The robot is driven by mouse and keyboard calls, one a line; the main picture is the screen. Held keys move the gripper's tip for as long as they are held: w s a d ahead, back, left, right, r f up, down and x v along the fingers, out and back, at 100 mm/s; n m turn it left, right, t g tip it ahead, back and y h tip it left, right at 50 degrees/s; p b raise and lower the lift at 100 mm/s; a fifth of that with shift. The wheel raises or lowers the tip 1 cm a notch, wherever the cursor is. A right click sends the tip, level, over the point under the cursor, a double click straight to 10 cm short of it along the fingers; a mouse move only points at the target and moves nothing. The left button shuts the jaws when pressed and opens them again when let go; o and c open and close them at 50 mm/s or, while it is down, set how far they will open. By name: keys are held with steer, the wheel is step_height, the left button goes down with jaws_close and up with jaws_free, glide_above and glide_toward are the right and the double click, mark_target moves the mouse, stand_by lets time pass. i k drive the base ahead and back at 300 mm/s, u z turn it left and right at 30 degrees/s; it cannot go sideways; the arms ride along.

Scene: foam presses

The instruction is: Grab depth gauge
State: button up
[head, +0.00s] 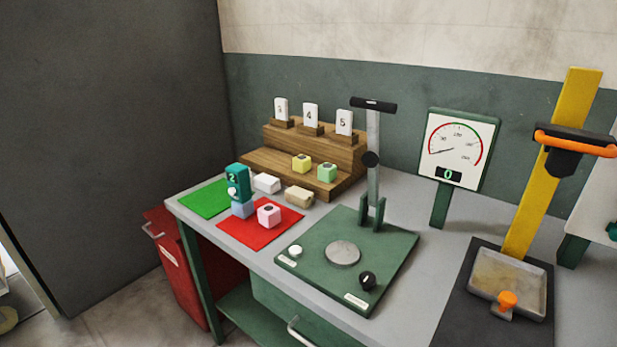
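A small teal device (237,182) with a "2" on its face stands upright on the bench, and it looks like the depth gauge. It is on or just behind a light blue foam block (243,209) at the back left of the red mat (261,235); I cannot tell which. A pink foam block (269,214) is to its right on the same mat. My gripper is not in view.
A green mat (203,198) lies left of the device. White (266,183) and tan (299,197) blocks lie behind the red mat. A wooden stepped rack (258,165), a green press (393,262), a dial display (458,150) and a yellow-post press (530,210) stand on the bench.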

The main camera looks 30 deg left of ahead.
mark_target(238, 176)
steer(key=z, duration=0.7)
steer(key=k, duration=1.85)
steer(key=u, duration=1.15)
steer(key=i, duration=1.45)
